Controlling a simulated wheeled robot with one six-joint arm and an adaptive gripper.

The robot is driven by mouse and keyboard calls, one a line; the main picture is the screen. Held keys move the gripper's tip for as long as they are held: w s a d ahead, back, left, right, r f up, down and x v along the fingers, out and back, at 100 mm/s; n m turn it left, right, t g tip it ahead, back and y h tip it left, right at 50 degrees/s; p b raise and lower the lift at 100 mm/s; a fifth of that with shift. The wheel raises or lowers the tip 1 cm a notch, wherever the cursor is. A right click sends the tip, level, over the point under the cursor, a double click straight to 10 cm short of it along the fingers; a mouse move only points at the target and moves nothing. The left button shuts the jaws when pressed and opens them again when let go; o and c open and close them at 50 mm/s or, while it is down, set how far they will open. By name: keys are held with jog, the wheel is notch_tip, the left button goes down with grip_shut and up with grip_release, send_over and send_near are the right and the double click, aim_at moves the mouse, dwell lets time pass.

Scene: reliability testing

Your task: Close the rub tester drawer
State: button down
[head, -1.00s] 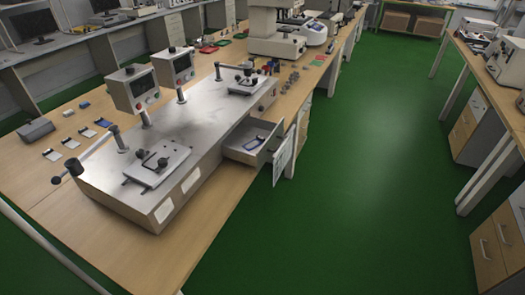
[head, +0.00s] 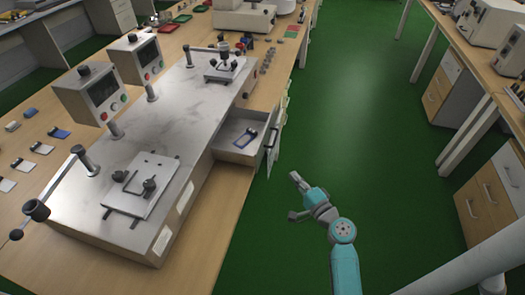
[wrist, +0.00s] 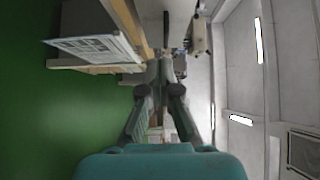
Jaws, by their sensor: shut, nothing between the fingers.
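The rub tester (head: 150,130) is a long metal-topped unit on the wooden bench. Its drawer (head: 232,157) sticks out of the right side, open, with a blue-edged item (head: 245,138) inside. The drawer's front panel (head: 272,146) faces the aisle. My gripper (head: 296,178) is in the aisle, right of and nearer than the drawer, apart from it. In the wrist view my gripper (wrist: 161,68) is shut and empty, its fingers converging. A pale, printed panel (wrist: 100,48), which looks like the drawer front, shows at the upper left of that tilted view.
Two control boxes (head: 95,95) (head: 138,60) with screens stand along the tester's left side. Small sample cards (head: 42,148) lie on the bench at left. The green floor (head: 350,120) in the aisle is open. Another bench with drawers (head: 487,195) lines the right.

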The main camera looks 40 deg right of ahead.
jog(key=w, duration=0.1)
send_near(263, 149)
jog(key=w+d, duration=0.2)
jog(key=w, duration=0.3)
jog(key=shift+w+a+f, duration=0.1)
jog(key=shift+w+a, duration=0.4)
jog(key=shift+w, duration=0.1)
